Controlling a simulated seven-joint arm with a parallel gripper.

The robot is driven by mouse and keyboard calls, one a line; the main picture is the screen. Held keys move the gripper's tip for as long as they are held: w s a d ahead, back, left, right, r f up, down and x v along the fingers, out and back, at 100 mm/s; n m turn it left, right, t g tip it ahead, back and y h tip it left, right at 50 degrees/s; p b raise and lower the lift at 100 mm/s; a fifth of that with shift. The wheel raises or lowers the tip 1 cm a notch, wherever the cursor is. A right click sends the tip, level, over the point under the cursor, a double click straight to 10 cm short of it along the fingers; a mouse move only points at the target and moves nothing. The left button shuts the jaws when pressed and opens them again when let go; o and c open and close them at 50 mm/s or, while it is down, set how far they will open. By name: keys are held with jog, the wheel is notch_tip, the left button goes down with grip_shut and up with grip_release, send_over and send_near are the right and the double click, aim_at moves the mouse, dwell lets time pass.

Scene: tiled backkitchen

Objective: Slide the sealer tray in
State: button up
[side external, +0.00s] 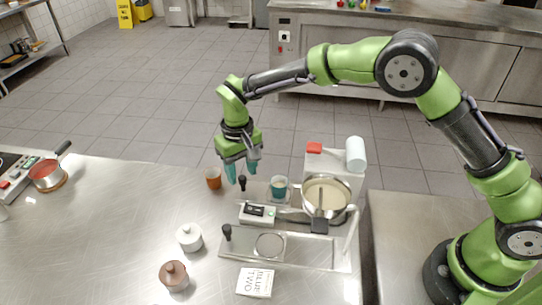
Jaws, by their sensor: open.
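The sealer (350,181) is a pale machine with a red cap, a white roll and a round pan-like part on its front. A tray plate (260,200) sticks out to its left, with a teal cup (279,189) at it and a black upright knob (242,184) at its left end. A second black knob (227,232) stands at the left of a lower plate with a round disc (270,245). My gripper (241,173) points down with teal fingers apart, just above and around the upper knob. Whether a finger touches the knob cannot be told.
A small box with a dark display (257,214) sits between the two knobs. An orange-brown cup (213,178) stands close left of my gripper. A white jar (189,237), a brown jar (174,276) and a printed card (254,282) lie nearer. The steel counter at left is largely clear.

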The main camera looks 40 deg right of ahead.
jog(key=shift+f, duration=0.85)
jog(key=shift+c, duration=0.5)
grip_shut()
